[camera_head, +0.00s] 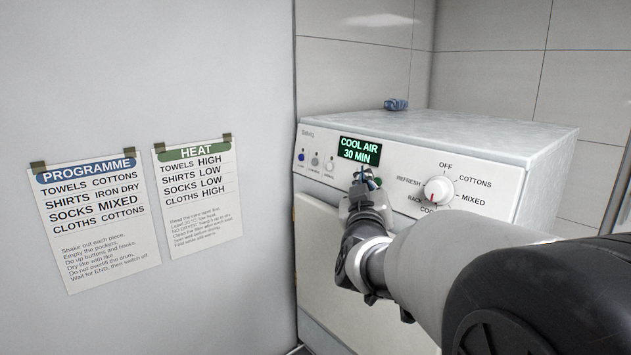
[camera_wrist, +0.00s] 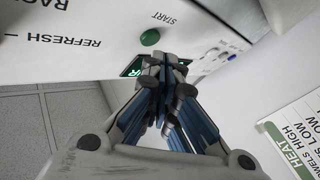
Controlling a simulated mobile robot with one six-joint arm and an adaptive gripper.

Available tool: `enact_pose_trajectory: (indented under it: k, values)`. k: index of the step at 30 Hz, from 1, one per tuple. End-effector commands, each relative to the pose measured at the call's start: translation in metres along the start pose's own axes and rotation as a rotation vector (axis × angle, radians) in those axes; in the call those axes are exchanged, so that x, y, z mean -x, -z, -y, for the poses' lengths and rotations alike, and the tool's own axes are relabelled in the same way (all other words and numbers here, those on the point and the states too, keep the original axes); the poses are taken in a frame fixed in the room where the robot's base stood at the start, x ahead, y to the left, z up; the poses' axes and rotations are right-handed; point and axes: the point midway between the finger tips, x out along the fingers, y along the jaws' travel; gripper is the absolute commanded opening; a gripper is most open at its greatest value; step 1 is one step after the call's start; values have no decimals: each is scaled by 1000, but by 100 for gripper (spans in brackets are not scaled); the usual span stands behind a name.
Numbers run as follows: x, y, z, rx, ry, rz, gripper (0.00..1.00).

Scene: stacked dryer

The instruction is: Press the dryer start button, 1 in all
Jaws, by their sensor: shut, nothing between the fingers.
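The dryer (camera_head: 470,130) stands at the right in the head view, its control panel facing me. Its lit display (camera_head: 360,150) reads COOL AIR 30 MIN. The round green start button (camera_wrist: 150,37) shows in the wrist view beside the word START. In the head view the button is largely hidden by my gripper. My gripper (camera_head: 364,176) is shut and empty, in front of the panel just below the display. In the wrist view its closed fingertips (camera_wrist: 165,62) overlap the display's edge, beside the green button. I cannot tell whether they touch the panel.
A programme knob (camera_head: 439,190) sits right of my gripper. Small buttons (camera_head: 315,159) line the panel's left. A blue object (camera_head: 396,104) lies on the dryer top. A programme sheet (camera_head: 97,220) and a heat sheet (camera_head: 199,195) hang on the left grey surface.

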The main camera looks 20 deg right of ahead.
Motion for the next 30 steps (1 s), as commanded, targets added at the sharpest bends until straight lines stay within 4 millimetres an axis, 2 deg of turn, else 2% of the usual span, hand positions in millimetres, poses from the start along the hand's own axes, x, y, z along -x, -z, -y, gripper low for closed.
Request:
enact_pose_trajectory:
  k: [30]
  values:
    - [-7, -5, -5, 0, 0, 0, 0]
